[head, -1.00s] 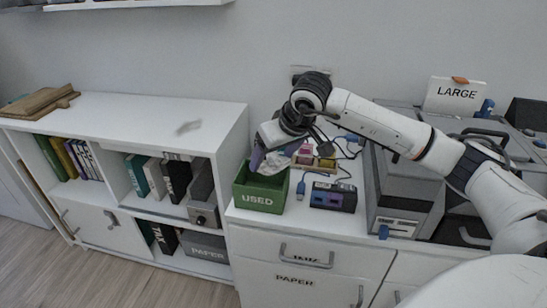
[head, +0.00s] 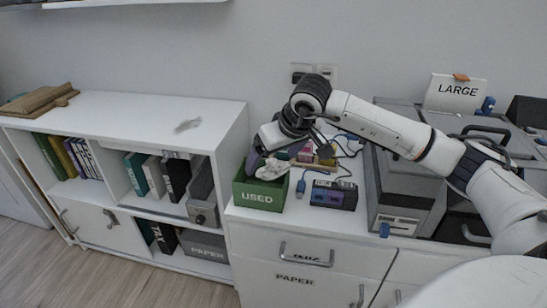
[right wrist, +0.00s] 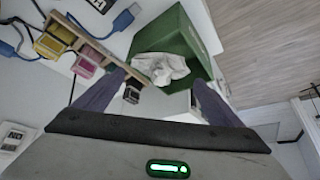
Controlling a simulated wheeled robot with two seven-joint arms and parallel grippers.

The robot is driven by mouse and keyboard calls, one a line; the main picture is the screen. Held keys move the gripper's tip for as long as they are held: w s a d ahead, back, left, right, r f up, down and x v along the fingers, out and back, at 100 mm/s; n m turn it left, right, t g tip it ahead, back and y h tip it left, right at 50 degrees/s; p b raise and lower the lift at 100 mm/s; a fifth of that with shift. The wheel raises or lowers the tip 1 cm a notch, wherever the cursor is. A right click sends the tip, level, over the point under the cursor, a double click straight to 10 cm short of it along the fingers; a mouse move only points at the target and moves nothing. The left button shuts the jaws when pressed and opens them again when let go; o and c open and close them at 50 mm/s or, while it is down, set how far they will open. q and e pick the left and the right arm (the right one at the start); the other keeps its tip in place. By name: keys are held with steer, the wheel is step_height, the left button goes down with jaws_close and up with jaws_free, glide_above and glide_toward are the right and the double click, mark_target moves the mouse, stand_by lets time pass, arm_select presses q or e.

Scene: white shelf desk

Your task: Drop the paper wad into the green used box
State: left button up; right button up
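The white crumpled paper wad (right wrist: 160,67) shows at the mouth of the green used box (right wrist: 187,38) in the right wrist view. In the head view the box (head: 259,196) stands at the left end of the desk top, and a pale patch of the wad (head: 275,172) shows above its rim. My right gripper (right wrist: 158,84) is open, its two purple fingers spread apart on either side of the wad. In the head view the right gripper (head: 264,162) is over the box. I cannot tell whether the wad rests inside or is still dropping. My left gripper is out of view.
A small wooden holder with coloured cartridges (right wrist: 70,45) stands beside the box. A dark boxy device (head: 333,195) and blue-plugged cables lie to the right. A grey printer-like machine (head: 402,190) stands further right. The lower shelf top (head: 130,115) is mostly clear.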

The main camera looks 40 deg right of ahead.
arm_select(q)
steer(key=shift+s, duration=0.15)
arm_select(e)
steer(key=shift+r, duration=0.1)
steer(key=shift+r+p, duration=0.35)
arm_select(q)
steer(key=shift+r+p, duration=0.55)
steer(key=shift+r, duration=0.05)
arm_select(e)
steer(key=v, duration=1.2)
steer(key=shift+r, duration=0.15)
